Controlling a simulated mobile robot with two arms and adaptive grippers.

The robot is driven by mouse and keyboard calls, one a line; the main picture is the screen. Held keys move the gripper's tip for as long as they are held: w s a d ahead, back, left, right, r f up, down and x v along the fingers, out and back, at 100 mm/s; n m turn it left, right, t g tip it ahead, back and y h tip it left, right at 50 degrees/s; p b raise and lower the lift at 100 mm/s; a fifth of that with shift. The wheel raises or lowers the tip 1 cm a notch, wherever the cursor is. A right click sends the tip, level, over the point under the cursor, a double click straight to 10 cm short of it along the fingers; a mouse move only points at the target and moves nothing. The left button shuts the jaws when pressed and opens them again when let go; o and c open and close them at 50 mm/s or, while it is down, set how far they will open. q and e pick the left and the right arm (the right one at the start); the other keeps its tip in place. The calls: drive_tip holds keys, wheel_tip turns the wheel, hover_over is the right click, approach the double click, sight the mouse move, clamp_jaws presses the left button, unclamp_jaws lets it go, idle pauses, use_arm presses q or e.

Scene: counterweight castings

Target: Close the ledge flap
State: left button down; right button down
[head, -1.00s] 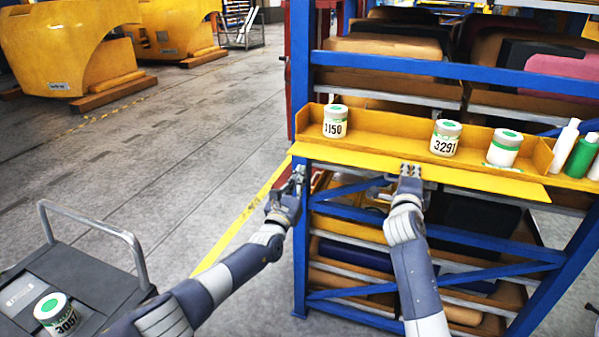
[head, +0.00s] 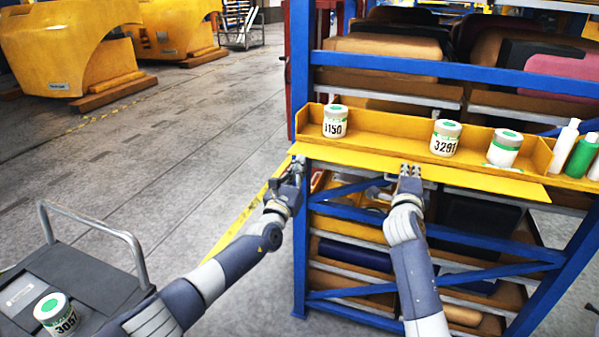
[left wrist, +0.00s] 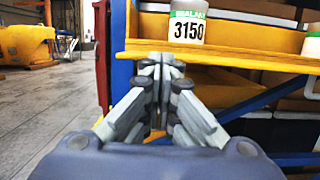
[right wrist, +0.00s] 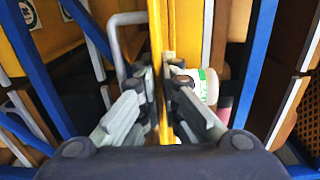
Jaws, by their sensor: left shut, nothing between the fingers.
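The ledge flap (head: 350,161) is a long yellow plate along the front of the yellow ledge (head: 385,126) on the blue rack. It sticks outward, sloping slightly down. My right gripper (head: 410,170) is at the flap's front edge, near its middle. In the right wrist view the flap (right wrist: 162,25) runs edge-on between the fingers (right wrist: 162,75), which look closed on it. My left gripper (head: 298,164) is shut and empty at the flap's left end, by the blue post. In the left wrist view its fingertips (left wrist: 157,62) overlap the flap's edge (left wrist: 225,56); contact is unclear.
On the ledge stand jar 3150 (head: 336,121), jar 3291 (head: 446,138) and another jar (head: 504,149). Bottles (head: 581,155) stand at the right. Jar 3057 (head: 55,314) sits on a dark cart (head: 100,275) at lower left.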

drive_tip(key=c, duration=2)
unclamp_jaws()
drive_tip(key=shift+d+f, duration=0.1)
drive_tip(key=shift+f, duration=0.4)
drive_tip(key=shift+c, duration=0.2)
drive_tip(key=shift+r, duration=0.1)
drive_tip(key=shift+r, duration=0.1)
